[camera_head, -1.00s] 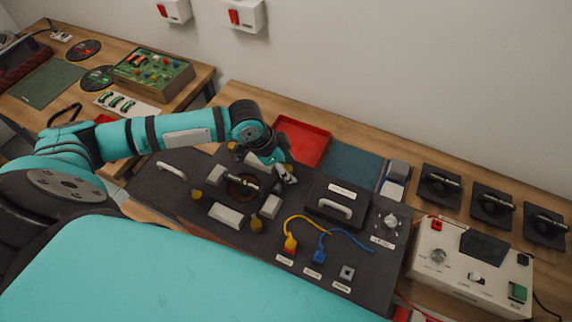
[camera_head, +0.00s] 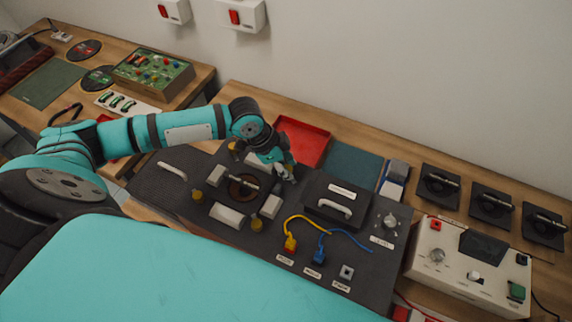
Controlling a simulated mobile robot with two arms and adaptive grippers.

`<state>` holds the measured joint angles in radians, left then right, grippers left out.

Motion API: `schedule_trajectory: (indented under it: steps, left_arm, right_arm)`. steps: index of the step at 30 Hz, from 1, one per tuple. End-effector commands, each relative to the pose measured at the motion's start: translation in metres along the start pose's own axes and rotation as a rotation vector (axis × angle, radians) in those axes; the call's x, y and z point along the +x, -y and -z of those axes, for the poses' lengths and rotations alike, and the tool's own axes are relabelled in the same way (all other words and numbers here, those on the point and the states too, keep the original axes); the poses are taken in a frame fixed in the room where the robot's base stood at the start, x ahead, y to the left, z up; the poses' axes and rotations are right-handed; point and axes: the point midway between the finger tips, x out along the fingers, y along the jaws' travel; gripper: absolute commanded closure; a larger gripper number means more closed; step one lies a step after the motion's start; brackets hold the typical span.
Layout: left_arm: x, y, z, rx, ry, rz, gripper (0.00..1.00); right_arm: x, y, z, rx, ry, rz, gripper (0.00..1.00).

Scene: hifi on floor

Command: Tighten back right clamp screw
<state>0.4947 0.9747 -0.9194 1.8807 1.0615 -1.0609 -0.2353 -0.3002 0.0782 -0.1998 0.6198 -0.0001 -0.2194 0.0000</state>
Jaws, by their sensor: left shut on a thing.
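The dark fixture panel (camera_head: 180,210) lies on the bench with a clamp area around a round recess (camera_head: 243,187). Yellow clamp screws show at the back left (camera_head: 234,146), front left (camera_head: 197,195) and front right (camera_head: 256,221). The back right clamp screw is hidden behind my left gripper (camera_head: 285,174). My left gripper points down at that back right corner, beside a grey clamp block (camera_head: 257,165), and is shut on the back right screw. The fingertips are small and partly covered by the wrist. My right gripper is not in view.
A black lid with a handle (camera_head: 334,209) sits just right of the clamp area. Yellow (camera_head: 291,242) and blue (camera_head: 320,256) cable plugs lie in front. A red tray (camera_head: 303,140) stands behind. A white control box (camera_head: 470,265) stands at the right.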

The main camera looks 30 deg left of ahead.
Motion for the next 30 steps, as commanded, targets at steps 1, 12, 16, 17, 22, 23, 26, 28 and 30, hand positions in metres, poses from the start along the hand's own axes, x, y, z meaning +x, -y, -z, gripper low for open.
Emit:
schedule_trajectory:
  steps: [1,12,16,17,22,23,26,28,30]
  left_arm:
    - [-0.002,0.001,0.001,0.029,-0.001,-0.012,1.0]
    - [0.0,0.003,0.002,0.336,-0.004,-0.14,1.0]
    - [0.001,0.003,0.002,0.452,-0.004,-0.186,1.0]
    - [0.001,0.003,0.002,0.478,-0.004,-0.198,1.0]
    - [0.002,0.004,0.003,0.629,-0.004,-0.259,1.0]
    - [0.002,0.004,0.003,0.656,-0.004,-0.27,1.0]
    - [0.002,0.004,0.003,0.744,-0.005,-0.307,1.0]
    - [0.002,0.004,0.003,0.806,-0.004,-0.331,1.0]
    - [0.002,0.004,0.004,0.867,-0.004,-0.357,1.0]
  right_arm:
    - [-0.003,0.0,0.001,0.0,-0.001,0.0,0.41]
    - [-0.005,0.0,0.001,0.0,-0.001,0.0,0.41]
    - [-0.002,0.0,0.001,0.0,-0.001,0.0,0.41]
    - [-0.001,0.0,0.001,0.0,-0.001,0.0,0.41]
    - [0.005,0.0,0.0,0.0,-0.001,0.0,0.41]
    - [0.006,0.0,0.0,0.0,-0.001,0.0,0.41]
    - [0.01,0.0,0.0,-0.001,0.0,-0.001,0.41]
    - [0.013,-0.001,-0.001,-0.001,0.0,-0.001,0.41]
    - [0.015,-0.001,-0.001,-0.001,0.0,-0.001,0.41]
